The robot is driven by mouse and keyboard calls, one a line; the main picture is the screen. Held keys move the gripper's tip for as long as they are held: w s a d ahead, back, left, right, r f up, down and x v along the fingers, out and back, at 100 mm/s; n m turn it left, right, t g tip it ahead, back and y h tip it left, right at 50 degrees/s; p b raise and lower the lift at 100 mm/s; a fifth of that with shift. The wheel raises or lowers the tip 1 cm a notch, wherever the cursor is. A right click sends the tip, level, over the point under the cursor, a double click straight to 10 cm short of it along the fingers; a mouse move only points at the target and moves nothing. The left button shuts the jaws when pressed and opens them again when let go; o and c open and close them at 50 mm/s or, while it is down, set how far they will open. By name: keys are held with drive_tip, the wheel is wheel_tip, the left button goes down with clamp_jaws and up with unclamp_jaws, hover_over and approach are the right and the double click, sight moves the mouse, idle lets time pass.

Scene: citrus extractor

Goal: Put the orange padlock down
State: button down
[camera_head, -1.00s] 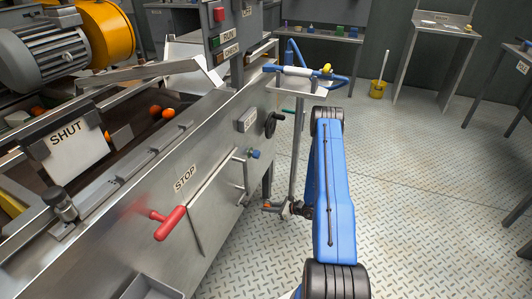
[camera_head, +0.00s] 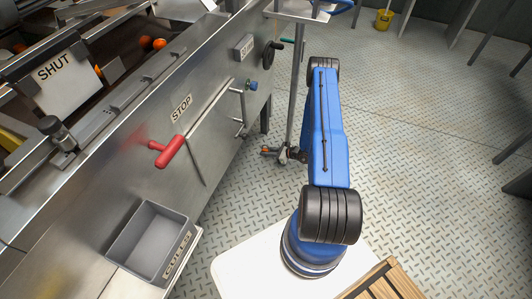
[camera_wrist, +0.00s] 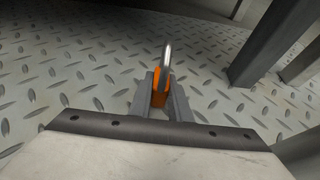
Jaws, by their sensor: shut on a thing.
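The orange padlock (camera_wrist: 157,97) is between the two fingers of my gripper (camera_wrist: 160,88) in the wrist view. Its silver shackle sticks up past the fingertips, and the fingers cover the sides of its body. My gripper is shut on it. In the head view my gripper (camera_head: 279,153) is small, low beside the machine's right side, beyond the blue arm. A bit of orange shows at its tip, too small to make out well. Patterned metal floor lies behind the padlock in the wrist view.
A grey bin (camera_head: 149,243) marked CULLS hangs at the machine's near side and looks empty. A red handle (camera_head: 169,152) by the STOP label juts out. A thin metal post (camera_head: 292,85) stands near my gripper. A slatted wooden crate (camera_head: 391,284) is at bottom right.

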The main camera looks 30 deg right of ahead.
drive_tip(key=shift+f, duration=0.15)
drive_tip(key=c, duration=1.6)
unclamp_jaws()
drive_tip(key=shift+c, duration=0.2)
drive_tip(key=shift+r, duration=0.2)
drive_tip(key=v, duration=1.2)
drive_tip(key=shift+f, duration=0.1)
